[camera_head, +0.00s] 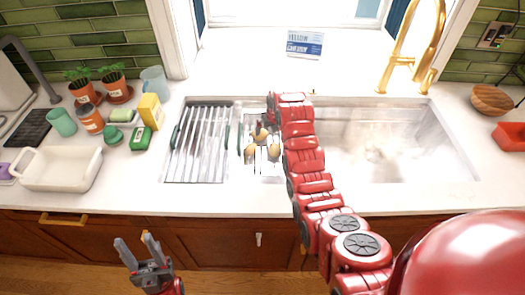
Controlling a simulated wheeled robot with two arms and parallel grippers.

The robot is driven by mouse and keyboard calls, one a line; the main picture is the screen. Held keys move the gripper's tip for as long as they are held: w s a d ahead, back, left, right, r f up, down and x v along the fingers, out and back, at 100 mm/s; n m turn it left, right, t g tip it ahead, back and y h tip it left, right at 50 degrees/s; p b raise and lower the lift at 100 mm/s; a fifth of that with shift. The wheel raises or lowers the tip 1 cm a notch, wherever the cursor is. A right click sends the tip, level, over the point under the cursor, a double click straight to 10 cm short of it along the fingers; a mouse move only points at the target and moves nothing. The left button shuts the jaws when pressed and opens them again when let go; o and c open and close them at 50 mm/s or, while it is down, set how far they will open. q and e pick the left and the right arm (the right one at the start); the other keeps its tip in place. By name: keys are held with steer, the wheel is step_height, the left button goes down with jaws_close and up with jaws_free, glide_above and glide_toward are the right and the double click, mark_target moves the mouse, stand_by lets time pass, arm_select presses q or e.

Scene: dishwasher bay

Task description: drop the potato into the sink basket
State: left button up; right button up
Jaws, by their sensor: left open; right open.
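Several tan potatoes (261,135) lie together in a light metal basket (259,168) set in the left-middle part of the sink. I cannot tell which one is the task's potato. My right arm reaches over the sink from the lower right, its wrist bent down at the basket's far right side. My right gripper (266,123) is mostly hidden by the wrist, close above the potatoes. I see no potato clearly held. My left gripper (140,252) is open and empty, low in front of the cabinets.
A slatted drying rack (195,145) covers the sink's left end; the right basin (380,145) is bare. A white dish (60,170), a yellow sponge box (151,111), cups and plants crowd the left counter. A gold faucet (408,60) rises behind the sink.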

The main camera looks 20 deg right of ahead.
steer(key=p+v, duration=1.1)
steer(key=v, duration=0.6)
steer(key=shift+a, duration=0.1)
